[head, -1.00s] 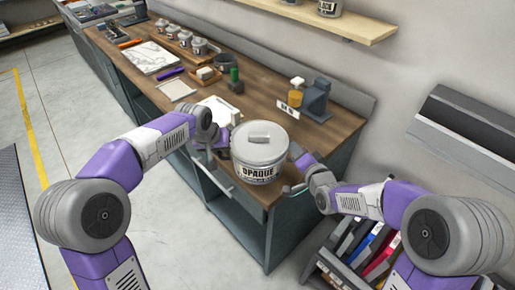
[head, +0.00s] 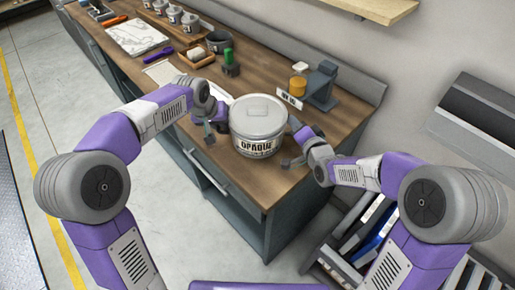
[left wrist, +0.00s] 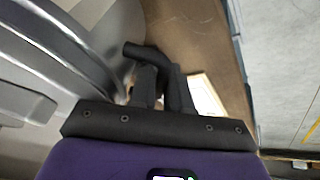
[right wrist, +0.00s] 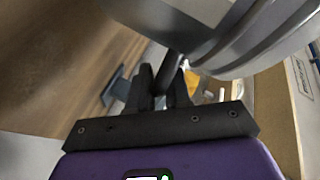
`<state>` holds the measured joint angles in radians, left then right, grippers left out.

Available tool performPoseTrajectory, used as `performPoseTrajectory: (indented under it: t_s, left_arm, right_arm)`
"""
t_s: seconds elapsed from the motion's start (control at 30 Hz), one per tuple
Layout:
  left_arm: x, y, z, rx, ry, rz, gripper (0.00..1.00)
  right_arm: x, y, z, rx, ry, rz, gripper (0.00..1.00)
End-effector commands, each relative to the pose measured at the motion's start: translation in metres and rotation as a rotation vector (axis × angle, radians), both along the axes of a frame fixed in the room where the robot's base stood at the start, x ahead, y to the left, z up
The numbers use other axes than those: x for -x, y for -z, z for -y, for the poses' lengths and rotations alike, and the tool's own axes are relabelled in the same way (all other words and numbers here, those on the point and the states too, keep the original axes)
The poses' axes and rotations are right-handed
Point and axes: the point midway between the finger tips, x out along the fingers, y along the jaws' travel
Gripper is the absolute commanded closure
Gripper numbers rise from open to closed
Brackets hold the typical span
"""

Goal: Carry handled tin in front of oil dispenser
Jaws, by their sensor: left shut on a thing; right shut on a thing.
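The handled tin (head: 254,146) is a large grey lidded can marked OPAQUE. It is upright at the counter's near end, held from both sides; whether its base touches the counter I cannot tell. My left gripper (head: 220,124) is shut on its left side handle, and the dark grip bar shows between the fingers in the left wrist view (left wrist: 152,75). My right gripper (head: 293,150) is shut on the right side handle, also seen in the right wrist view (right wrist: 166,80). What looks like the oil dispenser, an amber container (head: 298,87) with a grey stand (head: 321,85), stands behind the tin, slightly right.
The wooden counter (head: 270,65) has a small sign (head: 289,99) before the amber container. A green-topped item (head: 230,62), small tins (head: 190,22) and a purple tool (head: 158,55) lie further left. A rack of coloured folders (head: 370,235) stands at lower right.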

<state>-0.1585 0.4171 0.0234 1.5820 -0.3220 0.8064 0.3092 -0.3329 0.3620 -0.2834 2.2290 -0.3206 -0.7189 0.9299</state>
Motion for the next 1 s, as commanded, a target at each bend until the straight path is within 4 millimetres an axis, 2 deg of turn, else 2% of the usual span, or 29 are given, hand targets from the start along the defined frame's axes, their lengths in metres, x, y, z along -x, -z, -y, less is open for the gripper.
performPoseTrajectory:
  t_s: [0.03,0.37,1.0]
  left_arm:
    - [0.000,-0.004,0.005,0.008,0.006,0.007,1.00]
    - [0.000,-0.001,0.005,0.008,0.006,0.007,1.00]
    - [0.000,0.024,0.005,0.007,0.007,0.007,1.00]
  right_arm:
    - [0.000,-0.004,-0.005,-0.001,-0.011,0.009,1.00]
    - [0.000,-0.001,-0.005,-0.001,-0.011,0.009,1.00]
    - [0.000,0.023,-0.005,-0.001,-0.011,0.009,1.00]
